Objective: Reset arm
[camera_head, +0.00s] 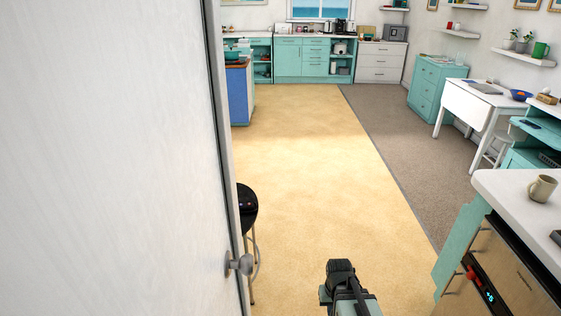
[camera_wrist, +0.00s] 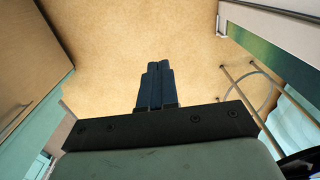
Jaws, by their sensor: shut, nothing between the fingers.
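My gripper shows in the wrist view (camera_wrist: 157,80), with its two dark fingers pressed together and nothing between them. It hangs over the tan floor. In the head view, part of my arm shows at the bottom centre, above the floor; the fingertips are not clearly visible there. No object is in contact with the gripper.
A white door (camera_head: 100,150) with a round knob (camera_head: 240,264) fills the left. A black stool (camera_head: 247,203) stands beyond it. A white counter (camera_head: 510,192) with a beige mug (camera_head: 542,188) stands at the right. The tan floor (camera_head: 310,170) ahead is clear.

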